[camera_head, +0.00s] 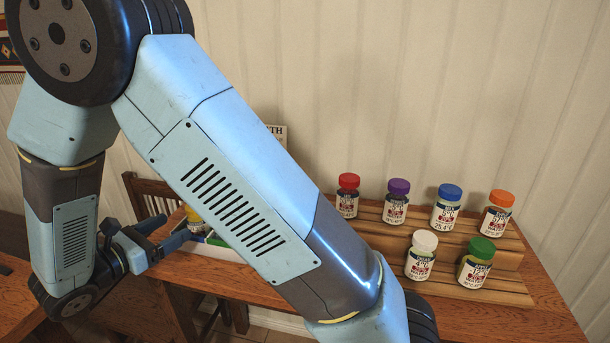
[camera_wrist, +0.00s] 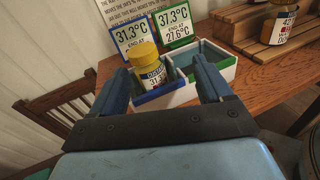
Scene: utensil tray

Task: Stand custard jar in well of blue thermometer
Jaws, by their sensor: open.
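The custard jar, with a yellow lid (camera_wrist: 143,53) and a white label, stands in the blue-rimmed well (camera_wrist: 168,93) at the left of a white tray; the well's front wall hides its base. The blue-framed thermometer card (camera_wrist: 132,37), reading 31.3°C, is behind this well. My gripper (camera_wrist: 160,72) is open, its two fingers apart on either side of the jar, with no visible grip on it. In the head view my gripper (camera_head: 164,231) is beside the tray, and the jar (camera_head: 192,214) is partly hidden by my arm.
The green-rimmed well (camera_wrist: 214,62) on the right looks empty, with a green-framed card (camera_wrist: 175,28) behind. A stepped wooden rack (camera_head: 460,258) at right holds several jars with coloured lids. A chair (camera_wrist: 50,108) stands left of the table.

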